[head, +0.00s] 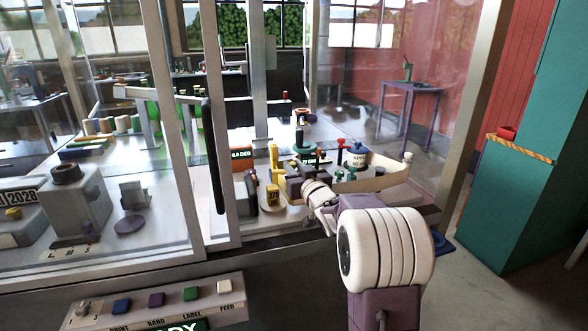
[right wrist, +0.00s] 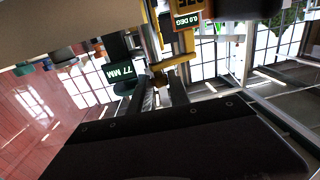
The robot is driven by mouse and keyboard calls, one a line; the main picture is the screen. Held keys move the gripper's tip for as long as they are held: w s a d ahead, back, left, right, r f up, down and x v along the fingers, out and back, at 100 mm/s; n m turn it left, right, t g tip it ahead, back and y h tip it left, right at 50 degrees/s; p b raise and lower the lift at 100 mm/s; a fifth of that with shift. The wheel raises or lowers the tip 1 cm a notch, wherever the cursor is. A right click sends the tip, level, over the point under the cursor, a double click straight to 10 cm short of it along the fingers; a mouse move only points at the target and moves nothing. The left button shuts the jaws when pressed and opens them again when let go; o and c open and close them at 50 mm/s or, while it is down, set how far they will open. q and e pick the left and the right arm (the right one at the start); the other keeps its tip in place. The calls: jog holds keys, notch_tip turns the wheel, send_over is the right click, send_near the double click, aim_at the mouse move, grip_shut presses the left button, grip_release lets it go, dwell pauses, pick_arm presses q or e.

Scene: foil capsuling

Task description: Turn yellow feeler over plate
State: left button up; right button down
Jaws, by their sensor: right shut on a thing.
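The yellow feeler (head: 274,158) stands upright behind a round pale plate (head: 268,214) on the machine deck. A yellow block with dark digits (head: 272,194) stands by the plate. My right gripper (head: 290,178) reaches in from the right beside the feeler, and its dark body hides the contact in the head view. In the right wrist view, which appears upside down, the dark fingers (right wrist: 160,90) close at the end of the yellow feeler (right wrist: 154,45). How far the feeler lies over the plate is unclear. My left gripper is out of view.
A white jar (head: 357,157), a red-topped post (head: 340,148) and a curved pale wall (head: 385,180) crowd the right side. A glass-panel frame (head: 217,120) stands left.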

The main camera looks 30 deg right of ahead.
jog(key=shift+r, duration=0.1)
jog(key=c, duration=1.2)
grip_release()
jog(key=shift+s, duration=0.1)
jog(key=shift+s, duration=0.3)
jog(key=s+a, duration=0.1)
jog(key=s, duration=0.7)
jog(key=shift+a, duration=0.25)
jog(key=shift+s, duration=0.1)
